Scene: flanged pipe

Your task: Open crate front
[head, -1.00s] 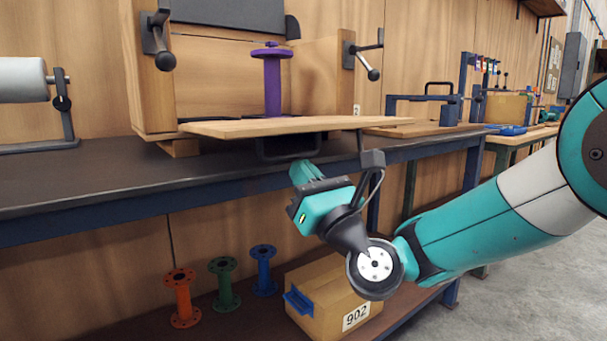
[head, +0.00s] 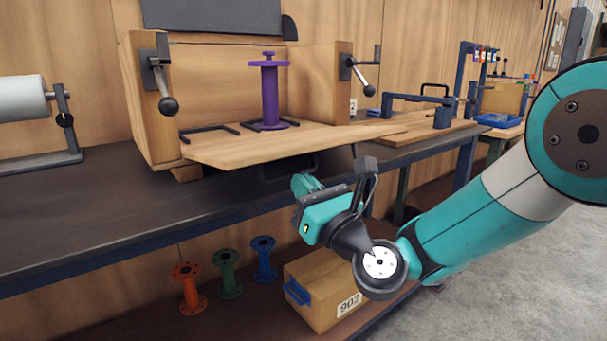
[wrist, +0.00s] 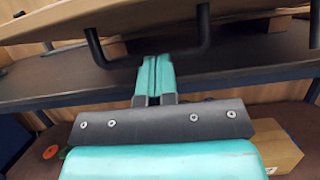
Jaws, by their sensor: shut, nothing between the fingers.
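The wooden crate (head: 150,120) stands on the dark workbench. Its front (head: 290,145) is folded down and sticks out towards me as a nearly level board. A dark bar handle (wrist: 172,62) hangs from the front's underside; in the head view it is mostly in shadow. My gripper (head: 303,181) is below the front, with its teal fingers (wrist: 153,66) shut together and empty. In the wrist view the fingertips overlap the handle's bar; I cannot tell whether they touch it. A purple flanged pipe (head: 269,95) stands upright inside the crate.
Lever clamps (head: 160,80) are on the crate's side walls. Orange, green and blue flanged pipes (head: 227,275) and a box marked 902 (head: 322,290) are on the lower shelf. A grey roller (head: 22,99) is at left. The bench (head: 80,215) is clear at front left.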

